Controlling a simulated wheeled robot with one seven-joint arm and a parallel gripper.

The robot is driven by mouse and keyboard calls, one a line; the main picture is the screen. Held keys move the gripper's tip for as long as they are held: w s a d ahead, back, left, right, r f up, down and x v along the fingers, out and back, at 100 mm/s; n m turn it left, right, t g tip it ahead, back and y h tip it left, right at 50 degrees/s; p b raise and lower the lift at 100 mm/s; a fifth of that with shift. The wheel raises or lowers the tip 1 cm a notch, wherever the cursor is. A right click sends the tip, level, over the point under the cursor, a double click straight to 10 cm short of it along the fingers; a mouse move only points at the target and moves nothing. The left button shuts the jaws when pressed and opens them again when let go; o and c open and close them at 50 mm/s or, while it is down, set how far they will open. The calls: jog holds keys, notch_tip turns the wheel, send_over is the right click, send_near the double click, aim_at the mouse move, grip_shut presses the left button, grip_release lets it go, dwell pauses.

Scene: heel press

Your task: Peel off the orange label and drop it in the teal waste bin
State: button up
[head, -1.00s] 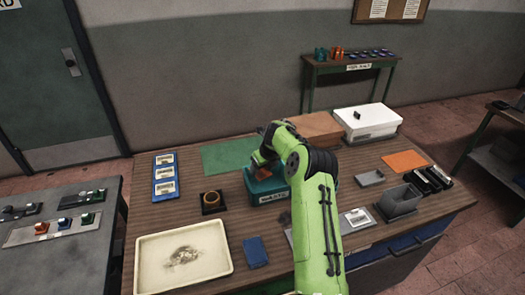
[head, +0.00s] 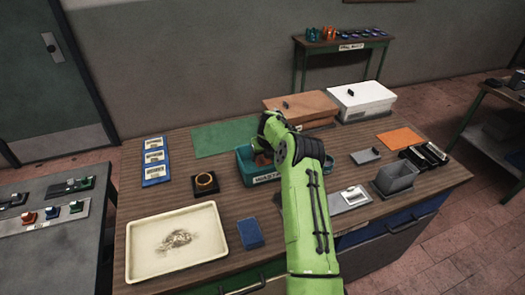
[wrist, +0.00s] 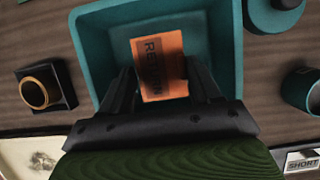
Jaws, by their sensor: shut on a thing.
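The teal waste bin (head: 245,166) stands mid-table with a white waste label on its front; its rim (wrist: 84,60) also shows in the wrist view. The orange label (wrist: 158,60), with dark print, is held between the two black fingers of my gripper (wrist: 160,88). My gripper is shut on it, and the label lies over the bin's open interior in the wrist view. In the head view, my arm covers most of the gripper, and only a small orange patch (head: 263,160) shows at the bin. The exact height above the bin floor is hard to tell.
A black block with an amber ring (head: 205,184) is left of the bin; a cream tray (head: 140,262) and blue block (head: 250,233) are nearer. Teal round parts (wrist: 302,92) sit right of the bin. Brown (head: 300,106) and white boxes (head: 361,102) stand behind.

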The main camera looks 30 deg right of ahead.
jog(key=shift+f+b, duration=0.45)
jog(key=shift+f, duration=0.95)
jog(key=o, duration=0.9)
jog(key=shift+o, duration=0.7)
jog(key=shift+r, duration=0.1)
jog(key=shift+r+p, duration=1.8)
jog(key=shift+r, duration=1.75)
